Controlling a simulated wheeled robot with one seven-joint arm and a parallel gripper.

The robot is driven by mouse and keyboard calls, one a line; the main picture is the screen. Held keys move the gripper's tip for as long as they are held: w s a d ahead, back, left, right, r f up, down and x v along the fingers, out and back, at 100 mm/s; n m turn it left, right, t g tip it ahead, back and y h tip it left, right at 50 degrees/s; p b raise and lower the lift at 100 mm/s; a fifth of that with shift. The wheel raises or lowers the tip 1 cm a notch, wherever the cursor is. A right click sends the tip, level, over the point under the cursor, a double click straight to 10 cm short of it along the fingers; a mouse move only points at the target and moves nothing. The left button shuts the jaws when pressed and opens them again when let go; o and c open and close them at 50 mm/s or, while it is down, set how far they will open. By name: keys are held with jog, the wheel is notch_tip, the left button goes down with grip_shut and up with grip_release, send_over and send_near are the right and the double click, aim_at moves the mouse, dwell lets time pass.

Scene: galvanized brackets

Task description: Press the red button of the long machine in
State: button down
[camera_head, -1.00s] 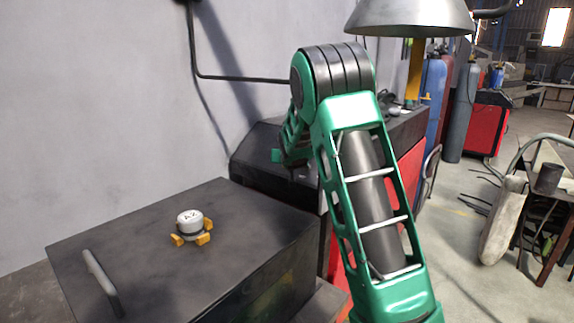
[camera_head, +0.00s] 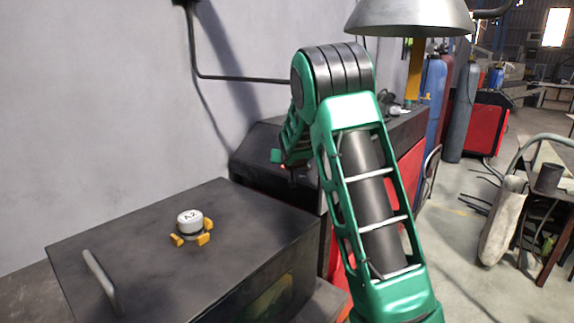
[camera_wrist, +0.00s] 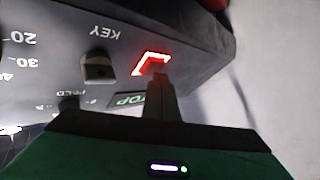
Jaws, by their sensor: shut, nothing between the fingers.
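The long machine (camera_head: 262,150) stands behind my arm in the head view, with a dark top and red lower panels. Its dark control panel (camera_wrist: 200,52) fills the upper part of the wrist view, upside down. The red button (camera_wrist: 139,68) shows there as a bright red lit outline. My gripper (camera_wrist: 157,78) is shut and empty. Its fingertips overlap the button's lower edge in the picture and hide part of it; whether they touch or press it I cannot tell. In the head view my arm hides the fingertips and the button.
A dark box (camera_head: 150,235) with a handle stands at front left, bearing a white A2 part (camera_head: 190,218) in orange clamps. A metal lamp shade (camera_head: 410,18) hangs above.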

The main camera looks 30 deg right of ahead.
jog(key=shift+s+a+r, duration=0.15)
jog(key=shift+a+r, duration=0.25)
jog(key=shift+r, duration=0.1)
jog(key=a+r, duration=0.1)
jog(key=r, duration=0.1)
jog(key=s+a+r, duration=0.1)
jog(key=a+r, duration=0.1)
dwell(0.6)
jog(key=shift+s, duration=0.1)
